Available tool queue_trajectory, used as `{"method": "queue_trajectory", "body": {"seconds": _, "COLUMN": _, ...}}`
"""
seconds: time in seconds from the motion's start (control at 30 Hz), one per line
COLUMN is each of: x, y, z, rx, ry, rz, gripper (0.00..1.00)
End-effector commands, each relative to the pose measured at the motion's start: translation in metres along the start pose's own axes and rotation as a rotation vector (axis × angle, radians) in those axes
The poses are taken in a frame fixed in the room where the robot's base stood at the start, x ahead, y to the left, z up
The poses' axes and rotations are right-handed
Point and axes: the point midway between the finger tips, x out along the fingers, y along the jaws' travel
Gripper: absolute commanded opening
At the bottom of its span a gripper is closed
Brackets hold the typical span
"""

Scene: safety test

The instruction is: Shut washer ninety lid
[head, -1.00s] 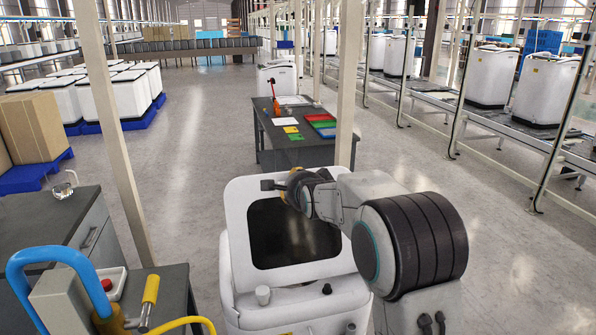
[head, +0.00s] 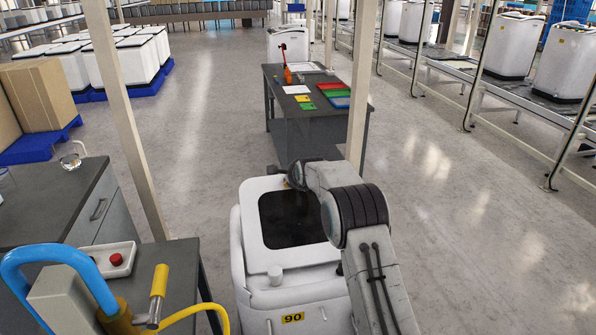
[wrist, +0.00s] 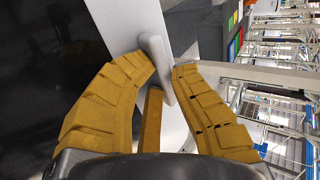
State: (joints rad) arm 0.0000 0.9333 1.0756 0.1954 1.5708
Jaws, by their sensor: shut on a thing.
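The washer (head: 262,300) with a yellow 90 label (head: 292,318) stands at the lower middle of the head view. Its lid (head: 254,222), a white frame around a dark panel, stands raised at the back; its exact angle is hard to tell. My gripper (head: 291,176) is at the lid's top edge, partly hidden by my arm. In the wrist view, the yellow fingers of my gripper (wrist: 167,72) are closed about a pale tab (wrist: 154,52) on the lid's white rim (wrist: 122,22). The dark panel fills the left.
A dark worktable (head: 315,125) with coloured trays stands behind the washer, beside a pale post (head: 358,110). A control stand (head: 65,295) with a blue hoop and a grey bench (head: 60,200) are at left. The floor right of the washer is clear.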

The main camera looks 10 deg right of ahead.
Motion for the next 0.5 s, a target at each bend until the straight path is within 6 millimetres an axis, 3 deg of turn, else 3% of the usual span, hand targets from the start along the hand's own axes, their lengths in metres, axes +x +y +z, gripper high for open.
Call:
{"method": "queue_trajectory", "body": {"seconds": 0.27, "x": 0.025, "y": 0.006, "z": 0.000, "rx": 0.000, "ry": 0.000, "rz": -0.023, "gripper": 0.00}}
{"method": "queue_trajectory", "body": {"seconds": 0.5, "x": 0.045, "y": 0.021, "z": 0.000, "rx": 0.000, "ry": 0.000, "rz": 0.068, "gripper": 0.00}}
